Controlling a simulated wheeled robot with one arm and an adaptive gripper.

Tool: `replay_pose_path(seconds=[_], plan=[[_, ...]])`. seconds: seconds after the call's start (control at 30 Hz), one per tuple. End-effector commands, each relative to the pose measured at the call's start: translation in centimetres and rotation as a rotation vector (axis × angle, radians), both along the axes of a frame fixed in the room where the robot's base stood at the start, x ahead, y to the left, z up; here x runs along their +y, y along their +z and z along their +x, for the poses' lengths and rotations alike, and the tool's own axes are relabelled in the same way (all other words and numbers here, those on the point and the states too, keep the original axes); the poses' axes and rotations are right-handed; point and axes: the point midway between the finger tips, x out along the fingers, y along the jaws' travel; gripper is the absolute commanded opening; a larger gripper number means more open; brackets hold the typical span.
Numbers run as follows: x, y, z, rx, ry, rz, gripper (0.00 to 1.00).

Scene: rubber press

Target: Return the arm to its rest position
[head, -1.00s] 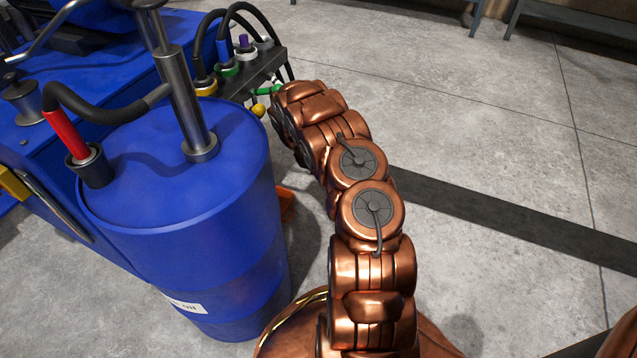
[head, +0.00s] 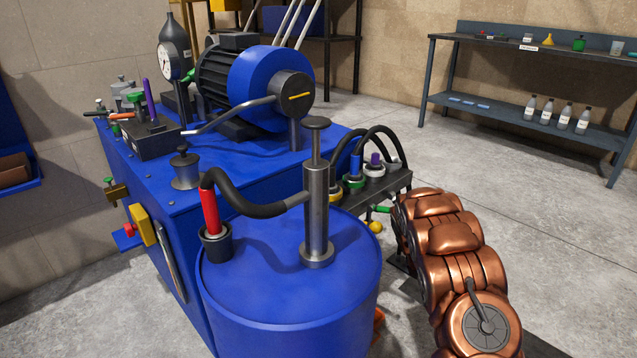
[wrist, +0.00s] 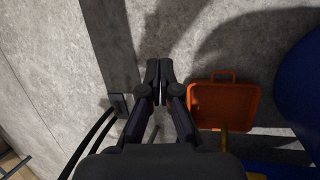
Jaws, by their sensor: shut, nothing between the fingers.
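My copper-coloured arm (head: 450,250) stands folded at the lower right of the head view, to the right of the blue barrel (head: 290,290). Its gripper end is hidden in that view. In the wrist view my gripper (wrist: 159,72) is shut and empty, its dark fingers together. It points down over bare grey floor, beside a dark floor strip (wrist: 112,45). An orange case (wrist: 225,105) lies on the floor to the right of the fingers, apart from them.
The blue machine (head: 170,190) with its motor (head: 260,85) and hoses stands left of my arm. A hose bracket (head: 375,190) is close to the arm. A shelf table (head: 500,95) with bottles stands at the back right. The floor between is clear.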

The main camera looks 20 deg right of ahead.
Motion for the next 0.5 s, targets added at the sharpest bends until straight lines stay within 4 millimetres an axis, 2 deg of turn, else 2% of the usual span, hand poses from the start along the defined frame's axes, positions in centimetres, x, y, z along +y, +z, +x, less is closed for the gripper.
replay_pose_path(seconds=[0.07,0.17,0.27,0.5], plan=[[0.1,0.4,0.0,0.000,-0.002,-0.001,0.00],[0.3,1.9,-0.2,-0.001,-0.010,-0.005,0.00],[0.7,5.0,-0.6,-0.006,-0.028,-0.012,0.00],[3.0,14.2,-2.7,-0.012,-0.093,-0.024,0.00]])
